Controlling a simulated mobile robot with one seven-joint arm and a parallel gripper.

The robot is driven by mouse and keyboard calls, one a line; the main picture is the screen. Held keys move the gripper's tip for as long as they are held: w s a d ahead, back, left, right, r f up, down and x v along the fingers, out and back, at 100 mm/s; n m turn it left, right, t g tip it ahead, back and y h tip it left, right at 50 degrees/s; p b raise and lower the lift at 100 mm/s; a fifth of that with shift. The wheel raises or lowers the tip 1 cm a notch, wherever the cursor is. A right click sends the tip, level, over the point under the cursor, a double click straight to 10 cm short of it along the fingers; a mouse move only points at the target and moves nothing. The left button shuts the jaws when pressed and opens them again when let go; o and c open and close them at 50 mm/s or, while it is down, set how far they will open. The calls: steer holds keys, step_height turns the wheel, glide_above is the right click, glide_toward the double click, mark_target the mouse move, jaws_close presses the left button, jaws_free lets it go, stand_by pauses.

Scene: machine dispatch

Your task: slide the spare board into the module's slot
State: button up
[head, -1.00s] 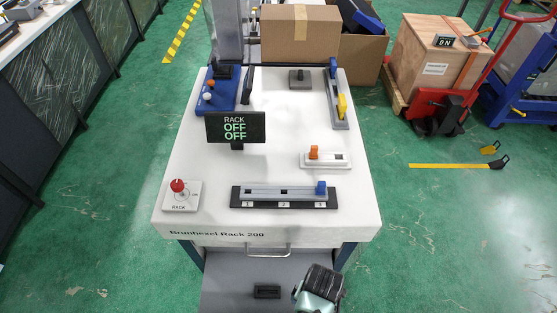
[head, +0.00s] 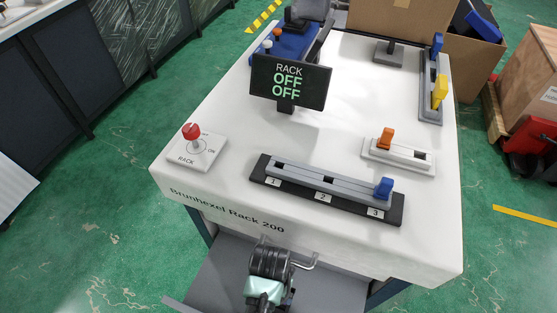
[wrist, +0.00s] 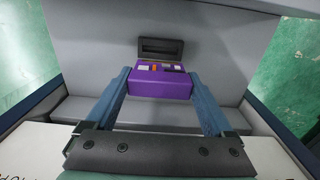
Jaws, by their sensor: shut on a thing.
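In the wrist view my gripper (wrist: 160,75) has its two blue fingers on either side of a purple block-like board (wrist: 160,89), with small coloured parts on its top. The board sits between the fingertips, above a grey surface (wrist: 90,75). A dark rectangular piece with a recess (wrist: 161,47) lies just beyond the board; I cannot tell whether it is the module's slot. In the head view my gripper (head: 268,268) is low in front of the bench, and its fingers and the board are hidden.
The white bench (head: 205,95) carries a RACK switch with a red knob (head: 191,131), a display (head: 289,81) reading OFF twice, and a numbered rail (head: 320,187) with a blue knob (head: 384,187) near 3. A metal handle (head: 305,262) is beside my gripper. Green floor is clear at left.

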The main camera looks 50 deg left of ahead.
steer(key=shift+s+d+r+p, duration=0.1)
steer(key=shift+s+r+p, duration=0.1)
steer(key=shift+p, duration=0.45)
steer(key=shift+w+f+b, duration=0.1)
steer(key=shift+f+b, duration=1.9)
steer(key=shift+f, duration=1.05)
steer(key=shift+p, duration=0.95)
steer(key=shift+f+b, duration=1.05)
steer(key=shift+f, duration=0.65)
steer(key=o, duration=1.1)
steer(key=shift+r, duration=0.1)
step_height(320, 180, up, 13)
steer(key=p, duration=0.4)
